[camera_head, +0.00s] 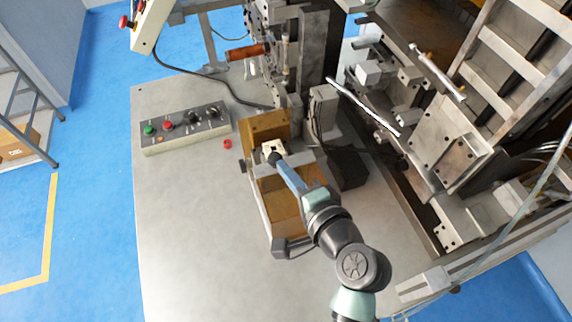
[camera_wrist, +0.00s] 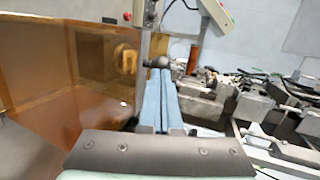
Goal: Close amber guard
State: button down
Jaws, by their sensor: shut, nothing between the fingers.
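The amber guard (camera_head: 264,130) is a see-through amber box with a dark frame on the grey table. Its amber panels show behind and below my arm in the head view, and one fills the left of the wrist view (camera_wrist: 40,65). My gripper (camera_head: 276,159) reaches over the guard from the front, with its fingertips near a pale block at the upper part. The blue fingers are together and empty in the wrist view (camera_wrist: 159,72), beside a dark round knob. I cannot tell whether they touch it. My arm hides part of the guard.
A control box (camera_head: 187,130) with green and red buttons sits on the table left of the guard. A small red piece (camera_head: 228,144) lies between them. Machine columns and rails stand behind and right. The table's left front (camera_head: 190,230) is clear.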

jog(key=shift+w+a, duration=0.1)
jog(key=shift+w, duration=0.1)
jog(key=w+a, duration=0.1)
jog(key=w, duration=0.3)
jog(key=w+a+b, duration=0.1)
jog(key=w, duration=0.3)
jog(key=w+a+b, duration=0.1)
jog(key=w+a, duration=0.1)
jog(key=w, duration=0.2)
jog(key=shift+f, duration=0.1)
jog(key=shift+w, duration=0.25)
jog(key=shift+r, duration=0.3)
jog(key=shift+r, duration=0.1)
jog(key=shift+r, duration=0.1)
